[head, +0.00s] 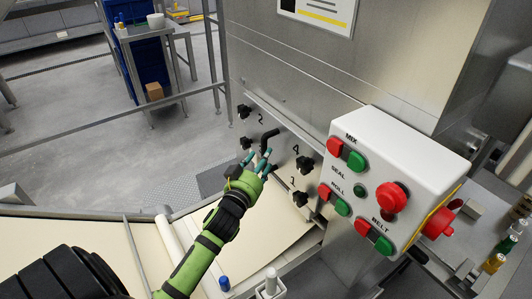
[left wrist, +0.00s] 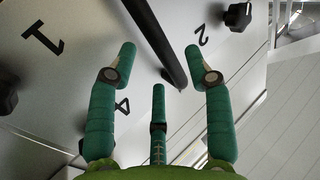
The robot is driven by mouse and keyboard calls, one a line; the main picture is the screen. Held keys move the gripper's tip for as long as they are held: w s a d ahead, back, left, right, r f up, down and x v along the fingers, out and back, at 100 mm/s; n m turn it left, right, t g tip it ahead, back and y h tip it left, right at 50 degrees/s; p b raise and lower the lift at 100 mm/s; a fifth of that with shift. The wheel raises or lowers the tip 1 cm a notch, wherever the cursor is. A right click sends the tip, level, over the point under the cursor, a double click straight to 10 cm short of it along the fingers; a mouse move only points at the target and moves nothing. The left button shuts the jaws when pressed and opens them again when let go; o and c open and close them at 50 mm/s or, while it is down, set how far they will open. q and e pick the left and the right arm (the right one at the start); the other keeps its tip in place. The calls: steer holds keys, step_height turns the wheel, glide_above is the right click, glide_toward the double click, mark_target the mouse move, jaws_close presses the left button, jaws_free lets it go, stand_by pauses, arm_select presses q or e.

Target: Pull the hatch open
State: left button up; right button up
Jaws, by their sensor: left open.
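The hatch (head: 283,157) is a flat metal panel on the machine's side, with black knobs and printed numbers. Its black bar handle (head: 269,136) sits near the panel's middle. In the left wrist view the handle (left wrist: 160,40) runs slantwise across the gap between my fingertips. My left gripper (head: 256,160) has teal fingers and a green body. It is open and empty, just in front of the panel and below the handle in the head view; the fingers (left wrist: 160,60) do not close on the bar. I cannot tell how deep the bar lies between them. My right gripper is not in view.
A white control box (head: 392,180) with red and green buttons juts out right of the hatch. Black knobs (head: 305,165) stick out around the handle. A pale belt (head: 255,225) runs below. A steel table (head: 150,30) stands farther back, with open floor before it.

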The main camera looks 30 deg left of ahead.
arm_select(q)
steer(key=w, duration=0.3)
steer(key=shift+w+a, duration=0.3)
steer(key=shift+a, duration=0.1)
steer(key=shift+w, duration=0.2)
jaws_close()
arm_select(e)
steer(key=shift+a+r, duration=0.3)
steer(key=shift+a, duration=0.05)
arm_select(q)
steer(key=shift+s, duration=0.1)
